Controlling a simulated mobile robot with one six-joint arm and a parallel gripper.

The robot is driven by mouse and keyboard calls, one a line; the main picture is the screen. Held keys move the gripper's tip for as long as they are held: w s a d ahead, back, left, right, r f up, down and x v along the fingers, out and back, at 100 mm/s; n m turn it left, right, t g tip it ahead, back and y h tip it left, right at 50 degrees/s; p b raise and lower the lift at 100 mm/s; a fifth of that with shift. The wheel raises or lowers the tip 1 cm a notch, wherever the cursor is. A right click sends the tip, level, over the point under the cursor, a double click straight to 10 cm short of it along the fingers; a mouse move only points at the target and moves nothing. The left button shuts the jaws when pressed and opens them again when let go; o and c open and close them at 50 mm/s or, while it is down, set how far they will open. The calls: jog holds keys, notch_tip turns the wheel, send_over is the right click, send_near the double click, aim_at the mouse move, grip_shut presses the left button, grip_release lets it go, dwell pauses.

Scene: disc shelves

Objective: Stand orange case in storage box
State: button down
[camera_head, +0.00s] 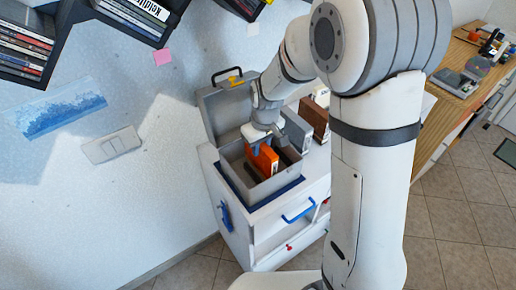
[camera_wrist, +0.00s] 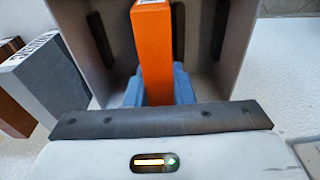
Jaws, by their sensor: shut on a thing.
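The orange case (camera_head: 264,161) is upright, partly inside the open grey storage box (camera_head: 262,190) in the head view. My gripper (camera_head: 256,141) is above the box and shut on the top part of the case. In the wrist view the orange case (camera_wrist: 153,50) stands between the blue fingers of my gripper (camera_wrist: 157,88), with the box walls (camera_wrist: 237,35) around it. The bottom of the case is hidden, so I cannot tell whether it touches the box floor.
The box sits on a white cabinet (camera_head: 240,238), its lid (camera_head: 222,108) raised at the back. A grey case (camera_head: 297,130) and a brown case (camera_head: 313,117) stand just right of the box. Dark disc shelves (camera_head: 70,40) hang on the wall at upper left.

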jog(key=shift+f, duration=0.65)
jog(key=shift+f, duration=0.1)
jog(key=c, duration=1.3)
grip_release()
jog(key=shift+o, duration=0.2)
jog(key=shift+s, duration=0.1)
jog(key=r, duration=0.8)
jog(key=s+d+r, duration=0.1)
jog(key=r, duration=0.3)
jog(key=shift+s+b, duration=0.1)
jog(key=shift+b, duration=0.3)
jog(key=s+d+r+m+t, duration=0.1)
jog(key=s+d+r+m, duration=0.1)
jog(key=s+d, duration=0.4)
jog(key=s+d+r+m+t, duration=0.1)
jog(key=s+d+m, duration=0.4)
jog(key=s, duration=0.7)
jog(key=shift+s+d+r+h, duration=0.15)
jog(key=shift+d+r+h, duration=0.25)
jog(key=shift+d, duration=0.5)
